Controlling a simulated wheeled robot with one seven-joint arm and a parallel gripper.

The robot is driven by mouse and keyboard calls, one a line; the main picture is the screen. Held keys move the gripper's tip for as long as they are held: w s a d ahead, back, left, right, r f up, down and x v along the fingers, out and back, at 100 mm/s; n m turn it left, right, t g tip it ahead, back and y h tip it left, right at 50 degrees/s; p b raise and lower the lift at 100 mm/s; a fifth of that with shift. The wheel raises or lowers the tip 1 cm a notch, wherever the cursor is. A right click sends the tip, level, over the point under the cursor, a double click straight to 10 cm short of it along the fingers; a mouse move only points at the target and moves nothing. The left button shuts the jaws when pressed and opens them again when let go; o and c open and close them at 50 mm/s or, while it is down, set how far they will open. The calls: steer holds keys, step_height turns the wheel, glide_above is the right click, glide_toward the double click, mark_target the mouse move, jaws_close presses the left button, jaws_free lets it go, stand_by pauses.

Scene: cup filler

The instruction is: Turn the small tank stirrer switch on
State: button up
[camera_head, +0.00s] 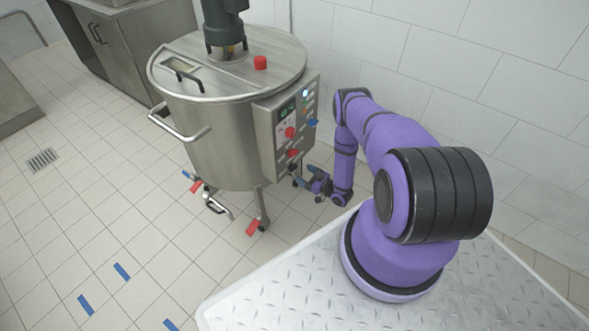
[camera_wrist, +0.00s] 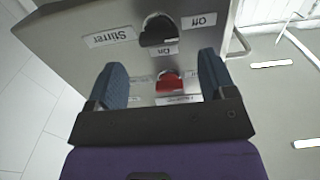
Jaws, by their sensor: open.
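The small tank (camera_head: 228,120) is a steel vessel on legs, with a control box (camera_head: 283,130) on its right side. In the wrist view, the black stirrer switch (camera_wrist: 158,31) sits on the panel beside a "Stirrer" label (camera_wrist: 111,37), with "Off" and "On" labels around it. The picture is upside down there. My gripper (camera_wrist: 167,70) is open, its two blue-grey fingers to the left and right below the black switch in the picture. A red switch (camera_wrist: 169,82) shows between the fingers. In the head view my gripper (camera_head: 309,179) is low beside the control box.
Red knobs (camera_head: 291,132) and a display (camera_head: 287,108) sit on the control box. A tiled wall (camera_head: 450,60) stands close on the right behind my arm. The tank's handle (camera_head: 180,128) sticks out on the left. Blue tape marks (camera_head: 122,271) lie on the open floor.

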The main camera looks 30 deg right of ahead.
mark_target(295, 169)
steer(key=shift+x, duration=2.7)
steer(key=shift+c, duration=0.2)
steer(key=c, duration=0.9)
